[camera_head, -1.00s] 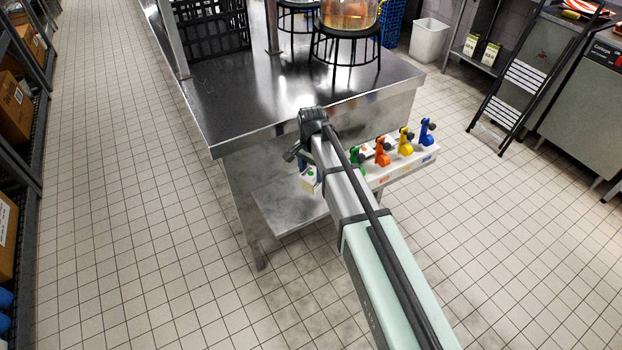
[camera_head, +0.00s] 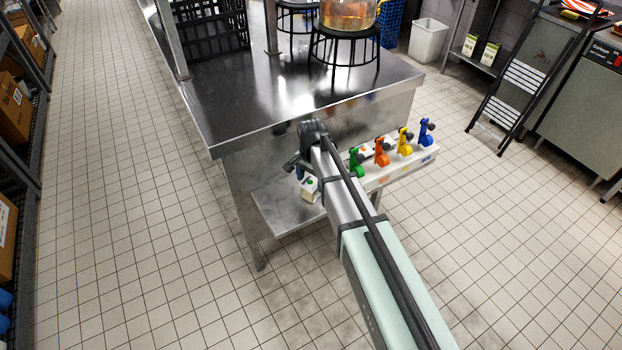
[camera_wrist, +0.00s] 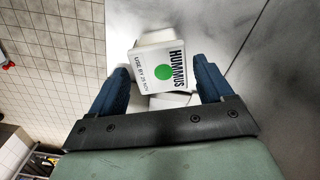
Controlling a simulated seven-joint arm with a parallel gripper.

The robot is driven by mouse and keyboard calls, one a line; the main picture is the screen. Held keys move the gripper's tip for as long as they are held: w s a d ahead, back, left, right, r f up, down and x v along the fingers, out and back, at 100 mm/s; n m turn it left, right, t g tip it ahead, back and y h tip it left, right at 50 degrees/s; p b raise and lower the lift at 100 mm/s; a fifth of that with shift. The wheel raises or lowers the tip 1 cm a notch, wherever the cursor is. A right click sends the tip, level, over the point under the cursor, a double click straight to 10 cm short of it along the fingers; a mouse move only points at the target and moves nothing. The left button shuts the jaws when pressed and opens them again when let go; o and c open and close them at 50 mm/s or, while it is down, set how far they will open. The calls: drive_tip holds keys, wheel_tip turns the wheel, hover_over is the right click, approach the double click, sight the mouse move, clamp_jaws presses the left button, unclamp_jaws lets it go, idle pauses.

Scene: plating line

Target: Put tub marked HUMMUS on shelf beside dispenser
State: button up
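The white HUMMUS tub (camera_head: 309,190), with a green dot on its lid, is at the low metal shelf (camera_head: 282,212) under the counter and appears to rest on it. In the wrist view the tub (camera_wrist: 160,70) lies between the two blue fingers of my gripper (camera_wrist: 160,78), turned a little, its lid facing the camera. A gap shows between tub and right finger; the left finger is close to its edge. My gripper (camera_head: 298,168) is partly hidden by my arm in the head view. A white dispenser with green, orange, yellow and blue taps (camera_head: 405,142) is right of the tub.
The steel counter (camera_head: 250,105) stands directly above the shelf. It bears a black crate (camera_head: 210,30) and a glass jar of amber liquid (camera_head: 348,12) on a black stand (camera_head: 345,50). More white surfaces show around the tub in the wrist view. The tiled floor (camera_head: 140,220) at left is clear.

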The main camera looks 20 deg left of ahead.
sight(311, 183)
drive_tip(key=shift+o, duration=0.7)
wheel_tip(311, 183, up, 12)
drive_tip(key=shift+r, duration=0.15)
drive_tip(key=shift+o, duration=0.3)
